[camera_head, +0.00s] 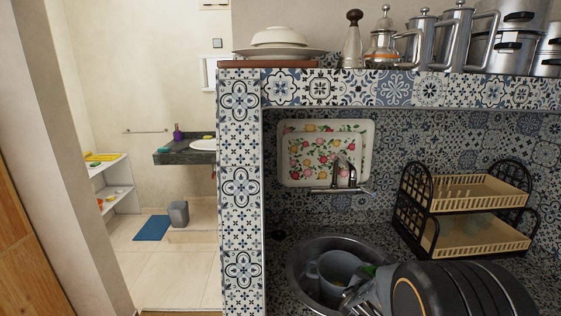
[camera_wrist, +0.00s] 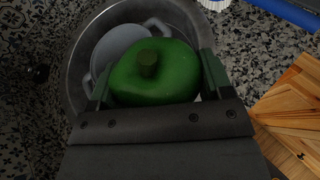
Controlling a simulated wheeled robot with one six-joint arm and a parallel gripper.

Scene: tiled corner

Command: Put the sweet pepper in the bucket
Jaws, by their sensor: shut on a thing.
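My gripper (camera_wrist: 157,78) is shut on the green sweet pepper (camera_wrist: 155,80), with one finger on each side of it and its stem toward the wrist camera. In the head view, only a small green part of the pepper (camera_head: 368,270) shows beside my dark arm, over the sink. A grey bucket-shaped container (camera_head: 179,214) stands on the floor in the room at the left. A grey pot-like vessel with handles (camera_head: 340,266) sits in the sink; it also shows behind the pepper in the wrist view (camera_wrist: 122,40). I cannot tell which one is the bucket.
The round metal sink (camera_head: 298,262) is set in a speckled counter. A black two-tier rack (camera_head: 440,212) stands to its right, and a tap (camera_head: 345,178) is above. A tiled pillar (camera_head: 240,200) separates the sink from the left room. A wooden board (camera_wrist: 293,108) lies at right.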

